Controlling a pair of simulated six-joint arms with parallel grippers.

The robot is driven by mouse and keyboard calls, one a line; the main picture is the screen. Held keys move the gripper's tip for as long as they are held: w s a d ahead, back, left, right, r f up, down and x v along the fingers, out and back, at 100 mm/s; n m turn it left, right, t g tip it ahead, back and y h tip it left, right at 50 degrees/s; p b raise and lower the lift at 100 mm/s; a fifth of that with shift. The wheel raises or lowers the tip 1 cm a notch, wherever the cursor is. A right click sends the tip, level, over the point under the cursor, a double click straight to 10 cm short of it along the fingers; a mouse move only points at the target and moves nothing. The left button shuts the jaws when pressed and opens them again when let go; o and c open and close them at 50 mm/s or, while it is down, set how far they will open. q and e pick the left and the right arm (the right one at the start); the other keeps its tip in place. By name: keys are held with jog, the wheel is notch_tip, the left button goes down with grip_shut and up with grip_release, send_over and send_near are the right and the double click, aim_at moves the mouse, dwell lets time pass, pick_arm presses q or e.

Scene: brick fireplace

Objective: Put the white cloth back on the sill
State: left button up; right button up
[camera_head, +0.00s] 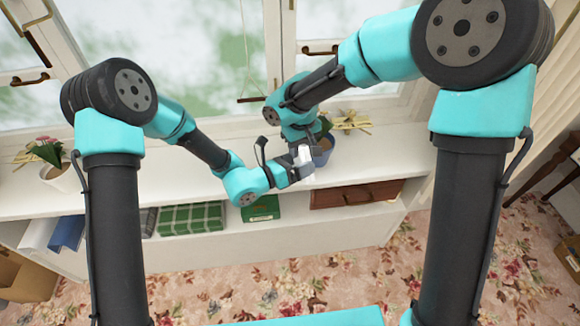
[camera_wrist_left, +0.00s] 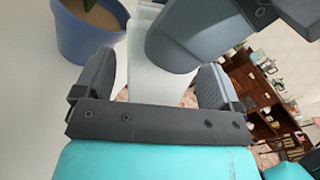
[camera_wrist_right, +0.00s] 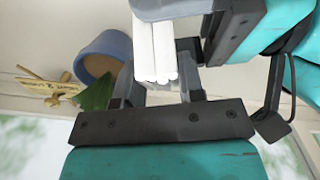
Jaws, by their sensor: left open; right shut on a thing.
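The white cloth (camera_head: 305,158) shows small between my two grippers in the head view, over the white sill (camera_head: 175,180). In the right wrist view the cloth (camera_wrist_right: 154,50) looks folded into layers, and my right gripper (camera_wrist_right: 157,78) is shut on it. My left gripper (camera_wrist_left: 155,80) is open, with the cloth (camera_wrist_left: 150,82) showing between its fingers in the left wrist view. A dark part of my right gripper covers some of the cloth there. I cannot tell whether the left fingers touch it.
A blue plant pot (camera_head: 324,151) stands close beside both grippers on the sill. A white flower pot (camera_head: 66,178) stands at the left. Green boxes (camera_head: 192,217) and a brown case (camera_head: 355,194) are on the shelf below. The sill between the pots is mostly clear.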

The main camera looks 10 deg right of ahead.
pick_arm(q)
jog(key=shift+c, duration=0.3)
jog(key=c, duration=0.9)
jog(key=shift+c, duration=0.6)
pick_arm(e)
jog(key=o, duration=1)
notch_tip(320, 180, up, 12)
jog(key=shift+f, duration=0.1)
